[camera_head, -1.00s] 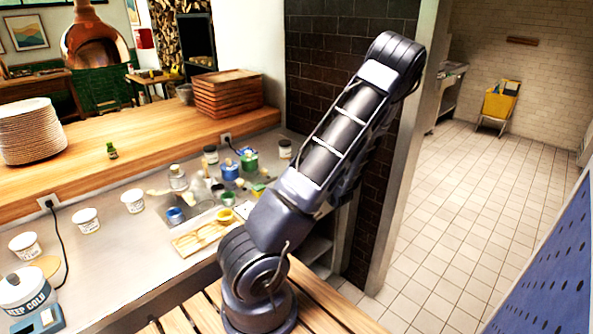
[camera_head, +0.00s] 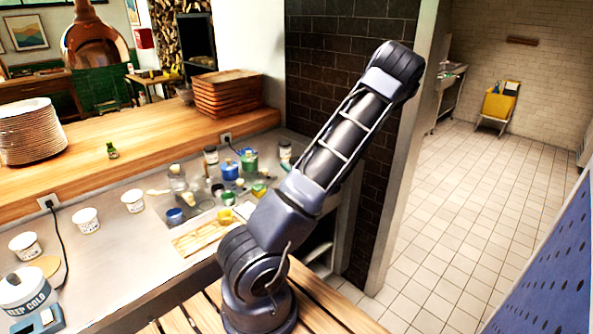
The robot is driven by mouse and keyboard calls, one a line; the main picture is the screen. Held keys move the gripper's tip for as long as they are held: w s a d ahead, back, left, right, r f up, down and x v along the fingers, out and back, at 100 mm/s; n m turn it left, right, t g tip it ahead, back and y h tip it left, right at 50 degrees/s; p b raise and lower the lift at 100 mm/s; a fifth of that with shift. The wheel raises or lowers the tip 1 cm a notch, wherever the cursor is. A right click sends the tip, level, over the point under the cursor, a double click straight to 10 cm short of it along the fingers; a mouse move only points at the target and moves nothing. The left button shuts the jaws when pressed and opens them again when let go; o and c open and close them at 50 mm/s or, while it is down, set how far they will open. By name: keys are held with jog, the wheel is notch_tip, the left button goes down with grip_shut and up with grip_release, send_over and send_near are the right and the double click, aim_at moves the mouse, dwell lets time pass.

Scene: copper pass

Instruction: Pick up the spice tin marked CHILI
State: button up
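No lettering that reads CHILI can be made out in the head view. Small jars with dark lids and pale labels stand at the back of the steel counter, one (camera_head: 211,155) left of the blue pot and one (camera_head: 285,150) beside my arm. Their labels are too small to read, so I cannot tell whether either is the chili tin. My arm rises from the slatted wooden surface at the bottom and leans up to the right. My gripper does not show, and my arm hides part of the counter's right side.
The steel counter (camera_head: 110,255) holds several white tubs, a blue pot (camera_head: 230,171), a green pot (camera_head: 249,160) and a wooden board (camera_head: 200,236). Open tiled floor lies right.

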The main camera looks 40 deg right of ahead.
jog(key=c, duration=0.9)
jog(key=shift+o, duration=0.2)
